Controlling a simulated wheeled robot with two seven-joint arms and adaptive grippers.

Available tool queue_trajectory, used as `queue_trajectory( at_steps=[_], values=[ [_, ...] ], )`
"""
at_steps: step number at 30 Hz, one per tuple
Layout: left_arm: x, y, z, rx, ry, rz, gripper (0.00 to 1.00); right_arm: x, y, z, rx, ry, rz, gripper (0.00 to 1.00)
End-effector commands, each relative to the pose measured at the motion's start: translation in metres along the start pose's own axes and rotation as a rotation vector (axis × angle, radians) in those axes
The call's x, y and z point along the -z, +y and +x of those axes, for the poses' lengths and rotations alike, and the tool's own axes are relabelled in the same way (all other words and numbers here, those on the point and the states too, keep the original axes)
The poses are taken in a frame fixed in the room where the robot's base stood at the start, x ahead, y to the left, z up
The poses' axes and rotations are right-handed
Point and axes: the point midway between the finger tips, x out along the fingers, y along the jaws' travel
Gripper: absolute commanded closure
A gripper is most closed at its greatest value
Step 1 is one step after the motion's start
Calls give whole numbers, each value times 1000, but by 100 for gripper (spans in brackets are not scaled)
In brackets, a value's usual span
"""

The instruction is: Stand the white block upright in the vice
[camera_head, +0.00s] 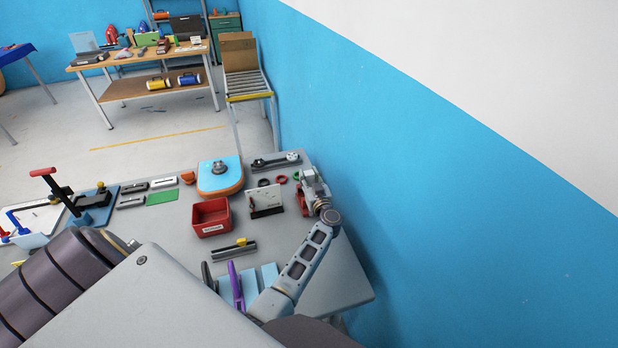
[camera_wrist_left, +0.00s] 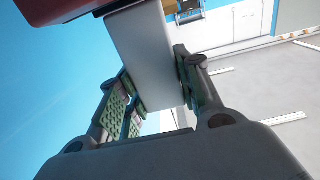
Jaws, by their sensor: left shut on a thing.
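The white block (camera_wrist_left: 143,48) fills the space between the two fingers of my left gripper (camera_wrist_left: 155,72) in the left wrist view. The fingers are shut on its sides. A dark red body (camera_wrist_left: 62,8), which looks like part of the vice, overlaps the block's far end at the top of that view; I cannot tell whether they touch. In the head view my left gripper (camera_head: 312,188) is at the far right end of the bench, by the red vice (camera_head: 302,203). The gripper partly hides the vice there, and the block is too small to make out clearly. My right gripper is not in view.
The grey bench (camera_head: 335,285) holds a red bin (camera_head: 211,218), an orange and blue round-ended stand (camera_head: 220,178), a white panel in a stand (camera_head: 265,200) and a yellow-marked tool (camera_head: 236,249). A blue wall (camera_head: 430,220) rises close on the right.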

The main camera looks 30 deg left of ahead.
Motion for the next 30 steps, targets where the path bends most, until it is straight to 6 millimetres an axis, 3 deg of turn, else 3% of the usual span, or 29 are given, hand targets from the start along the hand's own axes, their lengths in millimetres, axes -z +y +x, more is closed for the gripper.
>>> queue_trajectory(
  at_steps=[30],
  values=[
    [-16, 0, 0, 0, 0, -1, 90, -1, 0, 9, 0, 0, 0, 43]
  ],
)
